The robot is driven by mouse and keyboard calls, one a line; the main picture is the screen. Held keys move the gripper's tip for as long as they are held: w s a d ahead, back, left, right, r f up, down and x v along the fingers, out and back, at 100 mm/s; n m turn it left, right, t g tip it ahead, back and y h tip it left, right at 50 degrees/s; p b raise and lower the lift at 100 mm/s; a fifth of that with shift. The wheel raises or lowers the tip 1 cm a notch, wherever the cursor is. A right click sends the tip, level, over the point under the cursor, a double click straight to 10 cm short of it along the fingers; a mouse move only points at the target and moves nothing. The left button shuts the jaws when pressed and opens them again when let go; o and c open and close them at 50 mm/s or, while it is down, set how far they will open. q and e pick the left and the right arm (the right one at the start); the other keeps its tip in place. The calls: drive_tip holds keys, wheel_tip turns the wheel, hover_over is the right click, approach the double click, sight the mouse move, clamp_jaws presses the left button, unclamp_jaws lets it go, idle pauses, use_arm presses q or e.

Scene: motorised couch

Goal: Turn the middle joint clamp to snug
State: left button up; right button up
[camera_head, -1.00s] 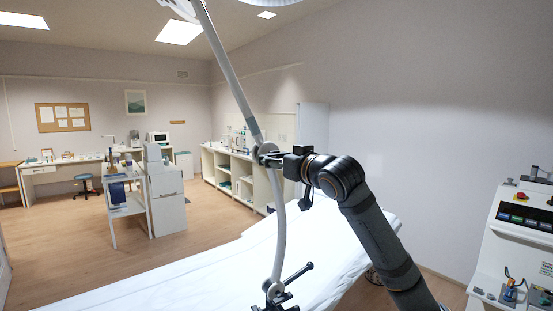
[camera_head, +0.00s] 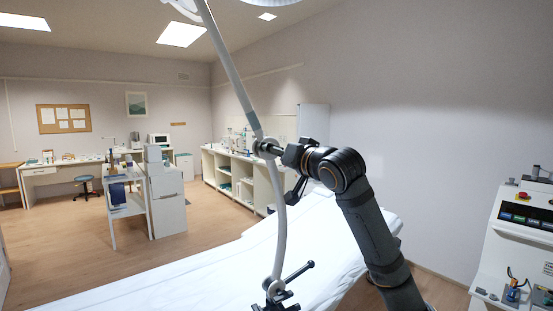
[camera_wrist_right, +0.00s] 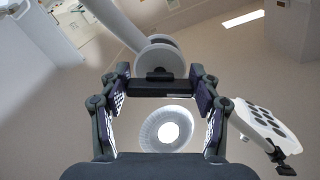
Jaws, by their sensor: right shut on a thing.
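A grey jointed arm rises over the couch in the head view. Its middle joint (camera_head: 258,146) is a round grey knuckle where the straight upper tube meets the curved lower tube. The middle joint clamp has a dark handle (camera_wrist_right: 160,88), which lies crosswise between my fingers in the right wrist view. The round joint (camera_wrist_right: 160,58) shows just beyond it. My right gripper (camera_head: 277,149) is at the joint from the right, shut on the clamp handle. The fingers partly hide the handle in the head view. My left gripper is not in view.
A lower joint (camera_head: 275,289) with a black lever (camera_head: 300,271) stands below, over the white couch (camera_head: 200,290). A round lamp (camera_wrist_right: 168,130) shows in the wrist view. A control console (camera_head: 520,225) stands at the right. The floor at left is open.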

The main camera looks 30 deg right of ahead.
drive_tip(key=shift+a+m+b, duration=0.1)
drive_tip(key=shift+m+b, duration=0.65)
drive_tip(key=shift+m, duration=1.15)
drive_tip(key=shift+r, duration=0.1)
drive_tip(key=o, duration=1.2)
drive_tip(key=shift+c, duration=0.2)
drive_tip(key=shift+r, duration=0.1)
